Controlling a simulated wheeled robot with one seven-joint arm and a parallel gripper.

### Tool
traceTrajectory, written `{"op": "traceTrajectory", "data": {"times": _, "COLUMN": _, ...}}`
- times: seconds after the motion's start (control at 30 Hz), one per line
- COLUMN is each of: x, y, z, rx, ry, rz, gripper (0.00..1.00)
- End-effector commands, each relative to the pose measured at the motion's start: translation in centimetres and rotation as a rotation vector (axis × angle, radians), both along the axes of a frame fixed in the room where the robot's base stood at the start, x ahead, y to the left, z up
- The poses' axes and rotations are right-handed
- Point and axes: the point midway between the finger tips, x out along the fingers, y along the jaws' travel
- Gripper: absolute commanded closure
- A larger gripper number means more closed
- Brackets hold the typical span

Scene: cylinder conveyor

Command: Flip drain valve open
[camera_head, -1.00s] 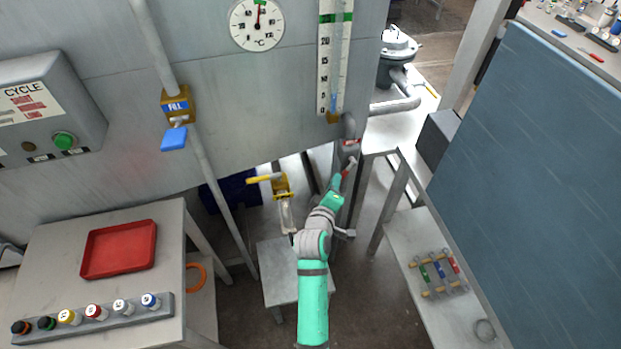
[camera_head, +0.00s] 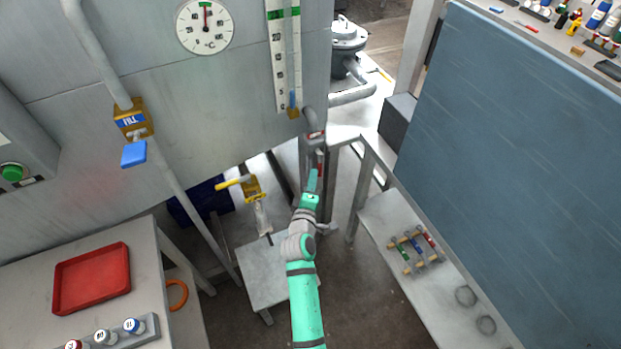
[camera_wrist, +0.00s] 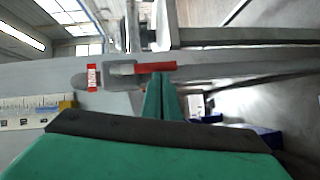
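A valve with a red lever (camera_head: 319,159) sits on the grey vertical pipe below the tank, under a small red label (camera_head: 315,136). In the wrist view the red lever (camera_wrist: 155,67) lies level across the picture, with the red label (camera_wrist: 92,78) to its left; its text is too small to read. My green gripper (camera_head: 317,172) reaches up to the lever from below. In the wrist view its two fingers (camera_wrist: 160,78) are together, with their tips right at the lever's underside. I cannot tell whether they touch it.
A yellow-handled valve (camera_head: 240,184) is left of my arm, above a small grey stool (camera_head: 270,280). A blue-handled fill valve (camera_head: 133,153) is on the tank's front. A grey side table (camera_head: 375,215) stands close on the right, and a large blue-grey panel (camera_head: 510,140) beyond it.

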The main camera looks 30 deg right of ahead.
Motion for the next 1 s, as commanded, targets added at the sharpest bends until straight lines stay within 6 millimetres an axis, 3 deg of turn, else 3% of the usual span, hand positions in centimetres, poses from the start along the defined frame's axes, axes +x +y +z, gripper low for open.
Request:
{"op": "traceTrajectory", "data": {"times": 0.47, "x": -0.3, "y": -0.5, "z": -0.2, "rx": 0.002, "ry": 0.006, "rz": -0.014, "gripper": 1.0}}
{"op": "traceTrajectory", "data": {"times": 0.57, "x": -0.4, "y": 0.3, "z": -0.2, "rx": 0.002, "ry": 0.007, "rz": -0.013, "gripper": 1.0}}
{"op": "traceTrajectory", "data": {"times": 0.77, "x": -0.7, "y": 4.0, "z": -0.1, "rx": -0.002, "ry": 0.002, "rz": -0.006, "gripper": 1.0}}
{"op": "traceTrajectory", "data": {"times": 1.0, "x": -4.9, "y": 6.8, "z": -0.1, "rx": 0.0, "ry": 0.003, "rz": -0.006, "gripper": 1.0}}
